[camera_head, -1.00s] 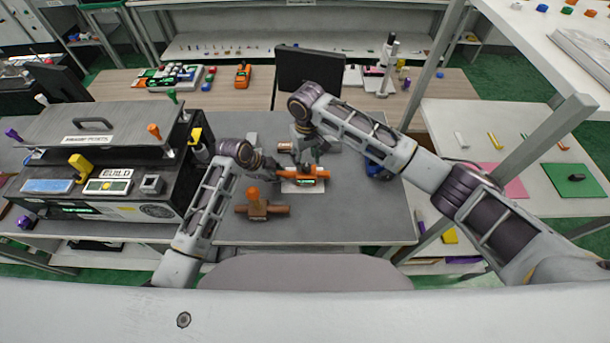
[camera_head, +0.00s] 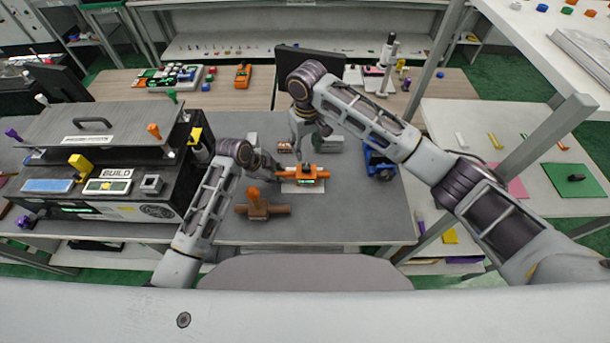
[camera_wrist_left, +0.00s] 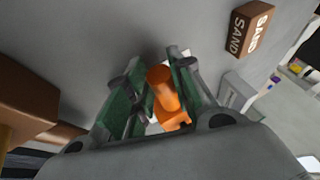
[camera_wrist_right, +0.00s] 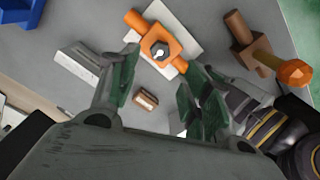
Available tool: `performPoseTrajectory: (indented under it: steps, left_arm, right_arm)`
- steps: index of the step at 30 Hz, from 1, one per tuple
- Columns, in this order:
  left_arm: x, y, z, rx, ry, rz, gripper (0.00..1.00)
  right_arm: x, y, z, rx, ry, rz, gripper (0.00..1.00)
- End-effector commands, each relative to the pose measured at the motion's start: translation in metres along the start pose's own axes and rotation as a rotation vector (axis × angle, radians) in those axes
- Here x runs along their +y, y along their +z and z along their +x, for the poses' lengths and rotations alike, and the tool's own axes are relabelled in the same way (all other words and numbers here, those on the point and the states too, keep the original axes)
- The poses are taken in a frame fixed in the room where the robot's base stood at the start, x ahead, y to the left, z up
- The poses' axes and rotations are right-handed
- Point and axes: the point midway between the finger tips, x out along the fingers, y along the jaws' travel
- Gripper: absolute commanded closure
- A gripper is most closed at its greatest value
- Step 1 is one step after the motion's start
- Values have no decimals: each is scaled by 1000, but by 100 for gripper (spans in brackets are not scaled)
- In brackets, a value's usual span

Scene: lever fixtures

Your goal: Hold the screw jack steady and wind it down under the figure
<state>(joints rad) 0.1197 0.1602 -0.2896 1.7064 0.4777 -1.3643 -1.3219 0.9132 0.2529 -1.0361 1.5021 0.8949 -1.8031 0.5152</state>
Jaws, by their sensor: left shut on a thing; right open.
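In the right wrist view the jack (camera_wrist_right: 172,38) shows a dark hex head on top. My left gripper (camera_head: 277,173) is shut on the jack's left bar; the left wrist view shows orange between its fingers (camera_wrist_left: 160,95). My right gripper (camera_head: 301,150) is open and empty, apart from the jack; its fingers (camera_wrist_right: 155,90) are spread below the hex head in its view.
A brown fixture with an orange handle (camera_head: 257,207) stands in front, left of the jack. A brown SAND block (camera_wrist_left: 250,30) and grey blocks (camera_head: 328,144) lie behind. A blue object (camera_head: 378,162) is at right, a large dark machine (camera_head: 105,165) at left. The table's front right is clear.

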Motion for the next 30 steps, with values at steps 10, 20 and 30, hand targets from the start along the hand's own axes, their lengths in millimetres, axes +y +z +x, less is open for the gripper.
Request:
performPoseTrajectory:
  steps: [10, 20, 30]
  left_arm:
    - [3, 2, 2, -5, 8, 1, 100]
    - [3, 2, 2, -5, 8, 1, 100]
    - [3, 2, 2, -5, 8, 0, 100]
  right_arm:
    - [0, -1, -49, 2, 0, -1, 52]
    - [0, 0, -64, 0, 0, 0, 52]
    - [0, 0, -64, 0, 0, 0, 52]
